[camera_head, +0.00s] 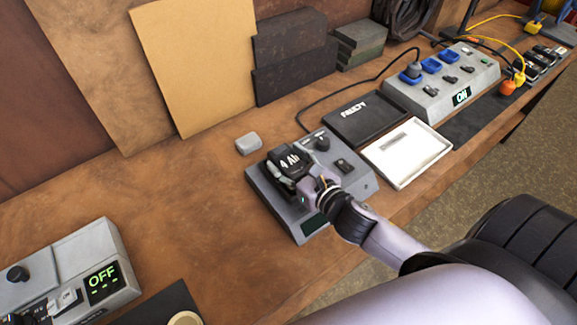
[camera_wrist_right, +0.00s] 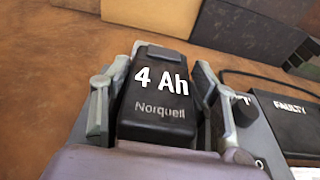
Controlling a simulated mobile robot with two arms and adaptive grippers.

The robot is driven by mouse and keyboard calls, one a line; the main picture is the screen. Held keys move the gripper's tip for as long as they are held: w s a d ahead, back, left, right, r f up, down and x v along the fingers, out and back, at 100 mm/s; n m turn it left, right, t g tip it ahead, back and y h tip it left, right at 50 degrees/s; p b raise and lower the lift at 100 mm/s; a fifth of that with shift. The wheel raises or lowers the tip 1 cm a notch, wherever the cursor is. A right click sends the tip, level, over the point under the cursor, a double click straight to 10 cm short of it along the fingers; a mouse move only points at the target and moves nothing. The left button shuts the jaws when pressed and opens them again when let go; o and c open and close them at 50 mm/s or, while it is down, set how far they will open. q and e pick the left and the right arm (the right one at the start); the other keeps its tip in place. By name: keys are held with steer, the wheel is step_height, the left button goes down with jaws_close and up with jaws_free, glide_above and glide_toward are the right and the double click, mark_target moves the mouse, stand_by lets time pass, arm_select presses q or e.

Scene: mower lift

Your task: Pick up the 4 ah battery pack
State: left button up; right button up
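The 4 Ah battery pack (camera_head: 289,161) is a black block with white "4 Ah" lettering. It sits at the left part of a grey device (camera_head: 315,226) with a knob; I cannot tell whether it is seated or slightly raised. In the right wrist view the pack (camera_wrist_right: 158,103) also reads "Norquell" and lies between both fingers. My left gripper is not in view.
A grey unit reading "ON" (camera_head: 440,82) stands farther right, one reading "OFF" (camera_head: 75,268) at lower left.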

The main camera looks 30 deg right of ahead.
steer(key=shift+r, duration=0.1)
jaws_close()
stand_by(0.4)
step_height(320, 180, up, 15)
steer(key=p, duration=0.2)
step_height(320, 180, up, 5)
steer(key=p, duration=0.4)
glide_above(288, 160)
